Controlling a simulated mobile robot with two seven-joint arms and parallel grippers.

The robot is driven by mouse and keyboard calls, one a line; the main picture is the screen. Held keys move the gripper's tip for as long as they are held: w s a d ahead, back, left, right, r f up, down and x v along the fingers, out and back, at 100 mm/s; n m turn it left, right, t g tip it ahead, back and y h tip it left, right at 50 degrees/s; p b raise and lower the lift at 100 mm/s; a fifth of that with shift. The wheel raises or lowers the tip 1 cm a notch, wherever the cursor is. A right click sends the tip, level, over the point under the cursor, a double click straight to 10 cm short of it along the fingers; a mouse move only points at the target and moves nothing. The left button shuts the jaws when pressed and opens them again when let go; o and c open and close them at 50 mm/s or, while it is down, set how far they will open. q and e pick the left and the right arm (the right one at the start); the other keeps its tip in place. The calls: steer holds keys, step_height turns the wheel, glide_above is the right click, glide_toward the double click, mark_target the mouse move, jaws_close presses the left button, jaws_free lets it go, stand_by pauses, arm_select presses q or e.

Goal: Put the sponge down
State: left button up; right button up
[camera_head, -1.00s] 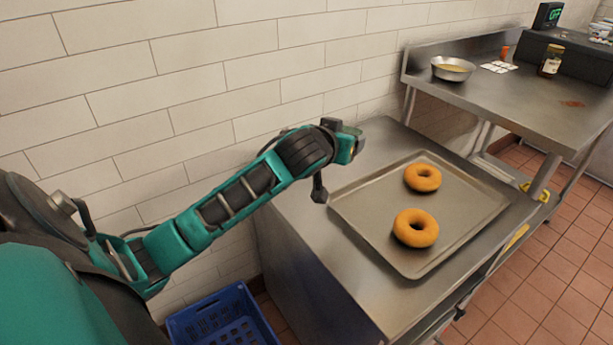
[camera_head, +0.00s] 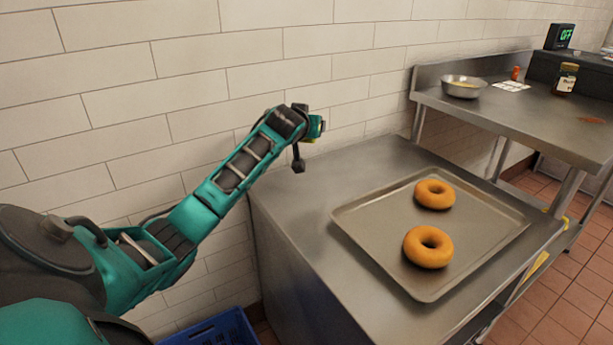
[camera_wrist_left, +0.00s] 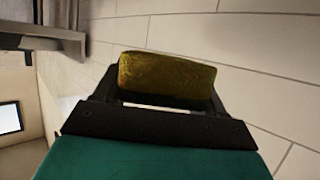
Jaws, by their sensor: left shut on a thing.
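The sponge (camera_wrist_left: 166,78) is a rough yellow-olive block in the left wrist view. My left gripper (camera_wrist_left: 165,95) is shut on it, with a dark finger on either side. In the head view my left arm reaches in from the left, and its far end is above the back left part of the steel table (camera_head: 290,205), near the tiled wall. The fingers and sponge are mostly hidden behind the wrist there. My right gripper is not in view.
A baking tray (camera_head: 375,238) with two orange bagels (camera_head: 434,195) covers the table's right part. The table's left part is bare. A second steel counter (camera_head: 520,110) with a metal bowl (camera_head: 463,88) and a jar stands beyond. A blue crate (camera_head: 220,330) is on the floor.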

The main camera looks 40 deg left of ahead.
arm_select(q)
step_height(320, 180, down, 12)
steer(key=b, duration=0.3)
steer(key=shift+f, duration=0.25)
steer(key=shift+r, duration=0.1)
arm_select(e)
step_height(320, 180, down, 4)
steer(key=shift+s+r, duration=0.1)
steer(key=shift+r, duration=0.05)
